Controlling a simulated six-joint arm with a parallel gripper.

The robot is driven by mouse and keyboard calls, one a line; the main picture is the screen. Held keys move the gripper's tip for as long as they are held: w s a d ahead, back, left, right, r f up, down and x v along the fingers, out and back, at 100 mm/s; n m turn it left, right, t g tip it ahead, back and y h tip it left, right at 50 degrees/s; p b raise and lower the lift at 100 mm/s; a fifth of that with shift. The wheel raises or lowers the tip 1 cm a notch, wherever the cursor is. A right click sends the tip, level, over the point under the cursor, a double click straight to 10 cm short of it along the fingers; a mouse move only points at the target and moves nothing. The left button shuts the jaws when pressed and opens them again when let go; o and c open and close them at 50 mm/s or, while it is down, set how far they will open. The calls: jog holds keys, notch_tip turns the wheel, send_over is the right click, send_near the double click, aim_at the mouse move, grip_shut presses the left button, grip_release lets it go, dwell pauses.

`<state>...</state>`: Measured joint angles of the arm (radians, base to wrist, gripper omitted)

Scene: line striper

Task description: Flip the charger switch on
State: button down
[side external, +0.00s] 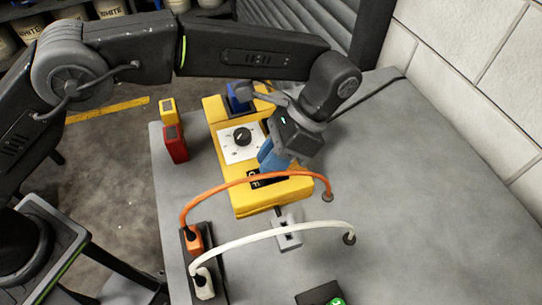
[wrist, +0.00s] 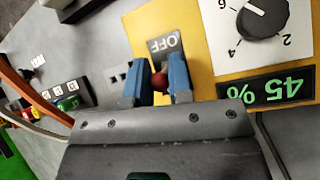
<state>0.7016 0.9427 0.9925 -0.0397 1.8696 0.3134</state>
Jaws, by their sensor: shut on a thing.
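The yellow charger (side external: 226,192) lies on the grey table, with a white dial plate (side external: 228,156) and black knob (side external: 242,137). My gripper (side external: 268,163) reaches down over its front part. In the wrist view the blue fingers of my gripper (wrist: 162,76) sit on either side of a small red switch knob (wrist: 160,82) and are shut on it. A label reading OFF (wrist: 165,45) shows just beyond the fingers. The display (wrist: 265,91) reads 45%. The switch itself is hidden by my gripper in the side view.
Orange (side external: 250,178) and white (side external: 270,236) cables arch in front of the charger from a power strip (side external: 187,247). Red (side external: 175,145) and yellow (side external: 167,110) blocks stand to its left. The table to the right is mostly clear; a block wall (side external: 470,70) stands behind.

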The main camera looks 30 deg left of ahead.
jog(key=c, duration=1.1)
grip_release()
jog(key=shift+o, duration=0.2)
notch_tip(320, 180, up, 5)
jog(key=shift+a+f, duration=0.15)
jog(key=w+a+r, duration=0.3)
jog(key=a+r, duration=0.3)
jog(key=a, duration=0.5)
jog(key=shift+r, duration=0.15)
jog(key=s+a+r+n+t+h, duration=0.2)
jog(key=s+a+r+n+t, duration=0.1)
jog(key=a, duration=0.3)
jog(key=s+a+r+n+t+h, duration=0.2)
jog(key=s+a+r+n, duration=0.1)
jog(key=a, duration=0.3)
jog(key=s+a+f+n+t, duration=0.4)
jog(key=s+a+n+t, duration=0.1)
jog(key=s, duration=0.4)
jog(key=shift+s+a+n+t+h, duration=0.3)
jog(key=shift+s+a+t, duration=0.1)
jog(key=shift+a+t, duration=0.5)
